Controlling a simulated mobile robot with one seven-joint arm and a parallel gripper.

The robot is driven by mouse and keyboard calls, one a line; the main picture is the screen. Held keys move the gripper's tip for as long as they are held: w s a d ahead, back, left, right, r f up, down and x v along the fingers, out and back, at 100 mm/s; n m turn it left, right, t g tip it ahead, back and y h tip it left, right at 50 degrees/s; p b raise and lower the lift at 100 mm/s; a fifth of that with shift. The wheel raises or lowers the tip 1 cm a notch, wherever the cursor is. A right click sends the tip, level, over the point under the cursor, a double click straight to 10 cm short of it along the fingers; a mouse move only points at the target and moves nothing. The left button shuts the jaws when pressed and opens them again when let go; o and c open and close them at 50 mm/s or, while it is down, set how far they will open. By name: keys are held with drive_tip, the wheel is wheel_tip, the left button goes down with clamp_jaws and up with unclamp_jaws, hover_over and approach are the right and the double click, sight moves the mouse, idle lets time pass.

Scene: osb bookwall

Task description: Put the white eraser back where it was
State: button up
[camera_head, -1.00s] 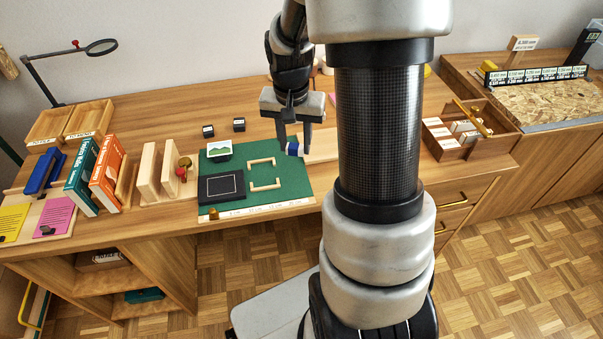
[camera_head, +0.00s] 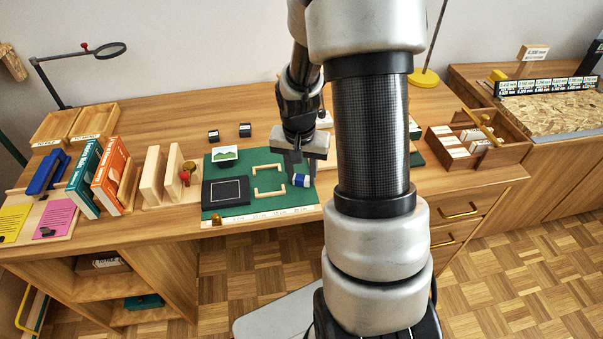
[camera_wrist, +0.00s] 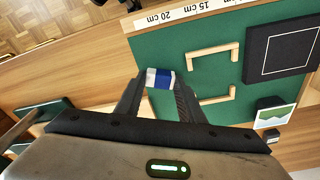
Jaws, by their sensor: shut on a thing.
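The white eraser with a blue sleeve (camera_head: 302,181) is between the fingers of my gripper (camera_head: 300,176), which is shut on it. In the wrist view the eraser (camera_wrist: 160,78) shows its white and blue bands between the two dark fingertips (camera_wrist: 159,86). It is over the right part of the green mat (camera_head: 240,204), to the right of the two pale wooden corner brackets (camera_head: 268,194). I cannot tell whether it touches the mat. In the wrist view the brackets (camera_wrist: 213,52) lie to the right of the eraser, apart from it.
A black square pad (camera_head: 225,191) and a small picture card (camera_head: 224,154) are on the mat's left part. A ruler strip (camera_head: 262,213) runs along its front edge. Books (camera_head: 112,175) and wooden blocks stand left. A divided wooden box (camera_head: 480,141) stands right, beyond my arm.

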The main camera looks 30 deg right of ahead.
drive_tip(key=o, duration=1)
